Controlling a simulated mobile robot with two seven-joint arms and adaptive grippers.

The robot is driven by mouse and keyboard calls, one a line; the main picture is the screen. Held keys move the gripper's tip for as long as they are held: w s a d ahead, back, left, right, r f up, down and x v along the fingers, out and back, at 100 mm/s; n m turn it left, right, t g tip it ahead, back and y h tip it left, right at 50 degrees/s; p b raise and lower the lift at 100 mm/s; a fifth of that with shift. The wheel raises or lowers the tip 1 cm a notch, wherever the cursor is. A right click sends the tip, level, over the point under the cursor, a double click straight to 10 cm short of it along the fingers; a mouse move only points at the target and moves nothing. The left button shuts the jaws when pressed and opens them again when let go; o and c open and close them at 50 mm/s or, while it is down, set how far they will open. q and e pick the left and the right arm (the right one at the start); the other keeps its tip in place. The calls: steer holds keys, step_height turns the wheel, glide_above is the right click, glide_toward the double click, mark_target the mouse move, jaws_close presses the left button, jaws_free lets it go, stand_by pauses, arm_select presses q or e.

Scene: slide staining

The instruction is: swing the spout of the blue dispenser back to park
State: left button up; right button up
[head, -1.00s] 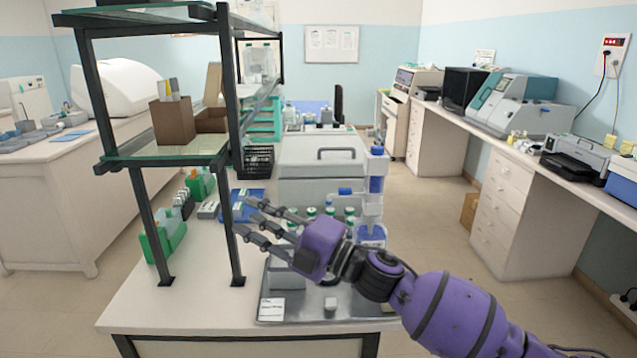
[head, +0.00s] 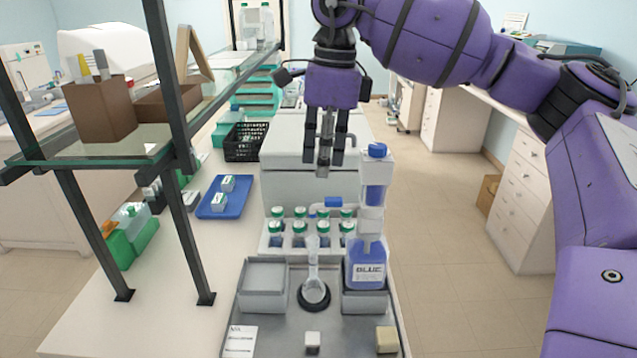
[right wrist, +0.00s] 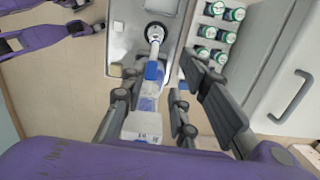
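The blue dispenser (head: 368,265) stands at the right of the metal tray, with a blue cap and a "BLUE" label. Its pale spout, with a blue sleeve (head: 333,202), sticks out to the left, above and behind a clear long-necked vessel (head: 313,268) in a black ring. My right gripper (head: 325,165) hangs fingers down above and behind the spout and looks empty. In the right wrist view its fingers (right wrist: 165,105) are spread, with the dispenser (right wrist: 148,103) and spout sleeve (right wrist: 151,70) seen between them.
Several green-capped bottles (head: 299,235) stand in a rack behind the vessel. A white lidded box (head: 310,165) is behind them. Grey bins (head: 264,287) flank the ring. A dark-framed glass shelf (head: 95,158) rises at left.

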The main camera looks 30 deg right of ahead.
mark_target(334, 200)
steer(key=shift+s+d+f+g+h, duration=0.15)
steer(key=shift+s+d+h, duration=0.05)
steer(key=shift+s, duration=0.4)
steer(key=shift+s+d+f+g+h, duration=0.1)
steer(key=shift+s+d+g+h, duration=0.1)
steer(key=shift+s, duration=0.35)
steer(key=f, duration=0.5)
steer(key=shift+w+d+f, duration=0.15)
steer(key=shift+d+f, duration=0.05)
steer(key=shift+a+f+p, duration=0.15)
steer(key=shift+f+p, duration=0.15)
steer(key=shift+f, duration=0.5)
jaws_close()
